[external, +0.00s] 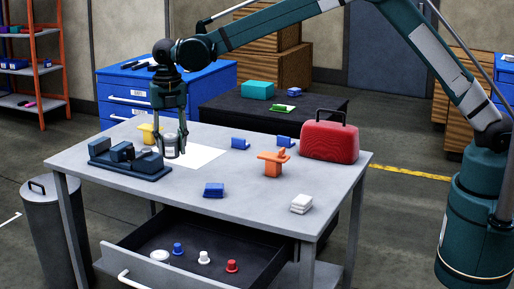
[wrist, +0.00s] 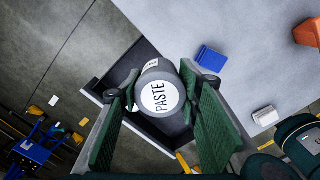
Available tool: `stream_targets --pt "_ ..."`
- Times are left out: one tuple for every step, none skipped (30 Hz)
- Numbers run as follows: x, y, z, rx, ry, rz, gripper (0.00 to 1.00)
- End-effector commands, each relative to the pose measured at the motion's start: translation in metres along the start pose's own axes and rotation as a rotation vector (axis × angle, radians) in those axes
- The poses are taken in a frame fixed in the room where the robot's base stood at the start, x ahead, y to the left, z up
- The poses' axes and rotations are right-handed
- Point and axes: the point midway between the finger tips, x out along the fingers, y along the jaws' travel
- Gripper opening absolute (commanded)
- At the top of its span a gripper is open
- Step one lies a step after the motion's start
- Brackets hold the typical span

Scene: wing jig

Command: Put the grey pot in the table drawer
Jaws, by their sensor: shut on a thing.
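The grey pot (external: 169,141) is held upright between the fingers of my gripper (external: 170,151), in the air at the table's left part in the external view. In the wrist view the pot's white top (wrist: 160,97) reads PASTE, and the green fingers of my gripper (wrist: 156,100) close on both its sides. The table drawer (external: 213,253) is pulled open at the front of the table. In the wrist view the dark drawer (wrist: 124,72) shows behind the pot, which hides much of its inside.
The drawer holds a white disc (external: 159,256) and blue, white and red pegs (external: 232,266). On the grey table (external: 245,195) are a dark blue fixture (external: 130,160), a red case (external: 330,139), an orange part (external: 273,163) and blue blocks (external: 213,190). A bin (external: 55,225) stands left.

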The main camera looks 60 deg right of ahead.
Motion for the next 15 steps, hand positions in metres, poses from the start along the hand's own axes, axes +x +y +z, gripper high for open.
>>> stream_targets --pt "0.002 0.015 -0.01 -0.029 0.0 0.0 0.2" --pt "0.002 0.023 -0.016 -0.044 0.0 0.0 0.2" --pt "0.002 0.031 -0.022 -0.062 0.0 0.0 0.2" --pt "0.002 0.037 -0.027 -0.076 0.0 0.0 0.2" --pt "0.003 0.042 -0.029 -0.086 0.0 0.0 0.2" --pt "0.003 0.048 -0.035 -0.1 0.0 0.0 0.2" --pt "0.003 0.053 -0.039 -0.111 0.0 0.0 0.2" --pt "0.003 0.057 -0.043 -0.12 0.0 0.0 0.2" --pt "0.003 0.063 -0.047 -0.132 0.0 0.0 0.2" --pt "0.004 0.067 -0.05 -0.142 0.0 0.0 0.2" --pt "0.004 0.07 -0.053 -0.149 0.0 0.0 0.2" --pt "0.004 0.075 -0.057 -0.159 0.0 0.0 0.2" --pt "0.005 0.079 -0.06 -0.167 0.0 0.0 0.2" --pt "0.005 0.082 -0.064 -0.175 0.0 0.0 0.2" --pt "0.005 0.086 -0.068 -0.186 0.0 0.0 0.2"
